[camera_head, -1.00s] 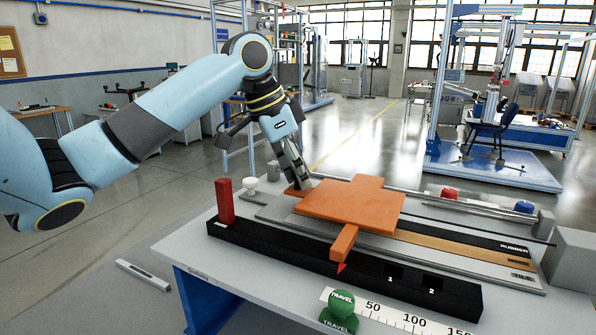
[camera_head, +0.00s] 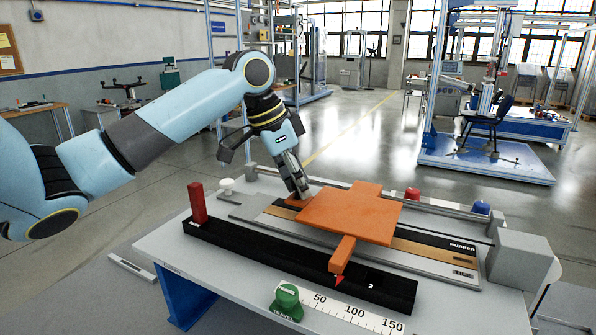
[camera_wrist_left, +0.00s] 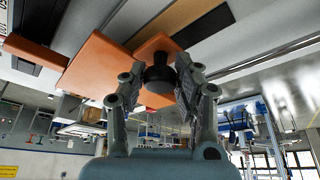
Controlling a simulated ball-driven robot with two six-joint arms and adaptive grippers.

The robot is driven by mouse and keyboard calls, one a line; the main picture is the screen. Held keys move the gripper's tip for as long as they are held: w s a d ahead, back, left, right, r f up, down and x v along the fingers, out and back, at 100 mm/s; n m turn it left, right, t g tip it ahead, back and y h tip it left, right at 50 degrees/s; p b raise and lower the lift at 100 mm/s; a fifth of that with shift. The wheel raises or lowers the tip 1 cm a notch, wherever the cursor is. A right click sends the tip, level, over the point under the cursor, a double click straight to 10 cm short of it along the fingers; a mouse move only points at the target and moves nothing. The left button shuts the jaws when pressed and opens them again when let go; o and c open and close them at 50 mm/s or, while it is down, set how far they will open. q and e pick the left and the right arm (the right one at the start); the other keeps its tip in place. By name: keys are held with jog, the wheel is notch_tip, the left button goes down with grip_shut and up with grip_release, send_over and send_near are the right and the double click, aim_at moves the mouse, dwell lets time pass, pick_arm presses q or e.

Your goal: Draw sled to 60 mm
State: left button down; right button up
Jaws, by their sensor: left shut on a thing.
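The orange sled (camera_head: 350,215) is a flat plate lying on the long grey bed of the bench fixture. Its front arm reaches over the black bar (camera_head: 240,243), with a red pointer (camera_head: 339,281) at its end just left of the mark "2". My left gripper (camera_head: 303,194) is at the sled's left end tab. In the left wrist view its fingers (camera_wrist_left: 160,85) are closed around a dark knob (camera_wrist_left: 160,76) standing on the orange tab. The white travel scale (camera_head: 350,312) lies in front, marked 50, 100 and 150. My right gripper is out of view.
A red block (camera_head: 198,203) stands on the bar's left end. Red (camera_head: 412,194) and blue (camera_head: 481,207) buttons are behind. A grey box (camera_head: 522,260) closes the bed's right end.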

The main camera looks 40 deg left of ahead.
pick_arm(q)
jog(key=shift+a, duration=0.35)
jog(key=c, duration=1.2)
grip_release()
jog(key=shift+s+a, duration=0.2)
jog(key=shift+a, duration=0.15)
jog(key=shift+c, duration=0.2)
jog(key=shift+o, duration=1.1)
jog(key=shift+d, duration=0.1)
jog(key=shift+o, duration=0.2)
jog(key=shift+w+d, duration=0.1)
jog(key=shift+d, duration=0.05)
jog(key=shift+r, duration=0.15)
jog(key=v, duration=1.1)
jog(key=shift+r, duration=0.3)
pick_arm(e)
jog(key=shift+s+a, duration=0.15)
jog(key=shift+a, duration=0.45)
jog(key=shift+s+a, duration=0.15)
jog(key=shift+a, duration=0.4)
